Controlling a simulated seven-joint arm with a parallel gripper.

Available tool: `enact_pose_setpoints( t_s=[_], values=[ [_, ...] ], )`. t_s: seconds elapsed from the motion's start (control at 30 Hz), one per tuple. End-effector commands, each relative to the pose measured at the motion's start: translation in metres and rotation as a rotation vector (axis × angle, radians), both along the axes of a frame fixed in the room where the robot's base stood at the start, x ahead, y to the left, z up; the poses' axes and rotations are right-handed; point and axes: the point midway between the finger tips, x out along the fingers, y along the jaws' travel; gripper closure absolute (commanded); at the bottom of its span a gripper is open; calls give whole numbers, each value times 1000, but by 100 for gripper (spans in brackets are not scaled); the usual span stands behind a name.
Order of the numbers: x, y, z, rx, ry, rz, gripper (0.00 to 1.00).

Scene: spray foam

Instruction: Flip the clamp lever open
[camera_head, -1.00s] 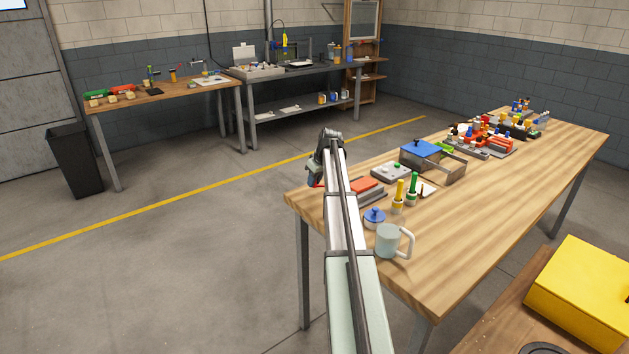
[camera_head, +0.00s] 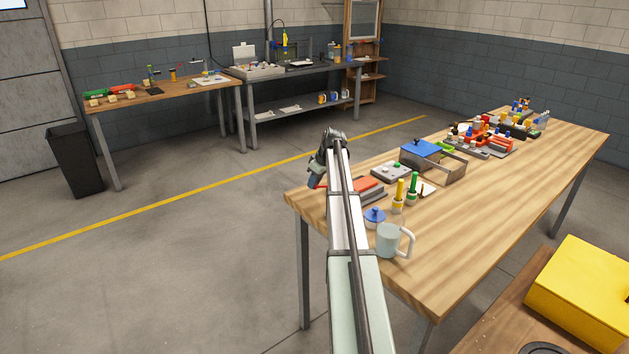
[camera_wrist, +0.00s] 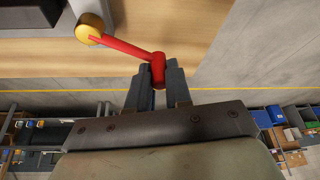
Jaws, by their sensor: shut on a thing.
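In the wrist view a red clamp lever (camera_wrist: 128,47) runs from a round yellow pivot (camera_wrist: 89,29) to a thick red end between my fingers. My gripper (camera_wrist: 162,73) is shut on that red end, at the edge of the wooden workbench (camera_wrist: 210,48). The yellow pivot sits on a grey metal base (camera_wrist: 92,9). In the head view my own arm hides most of the clamp. A bit of red shows beside my gripper (camera_head: 314,183) at the near left corner of the bench.
On the workbench, a red block (camera_head: 369,187), a blue-lidded pot (camera_head: 375,217), a pale mug (camera_head: 389,240) and yellow and green handled tools (camera_head: 413,187) stand close right of my arm. A blue-topped box (camera_head: 422,149) is farther back.

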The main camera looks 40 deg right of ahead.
Motion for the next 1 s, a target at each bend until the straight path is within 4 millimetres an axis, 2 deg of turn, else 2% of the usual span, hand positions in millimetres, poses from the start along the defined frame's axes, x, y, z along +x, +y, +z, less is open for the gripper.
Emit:
enact_pose_setpoints(
  t_s=[0.5, 1.0],
  values=[
    [-29, 8, -1, 2, 7, 384, 100],
    [-39, 9, -1, 2, 9, 520, 100]
  ],
)
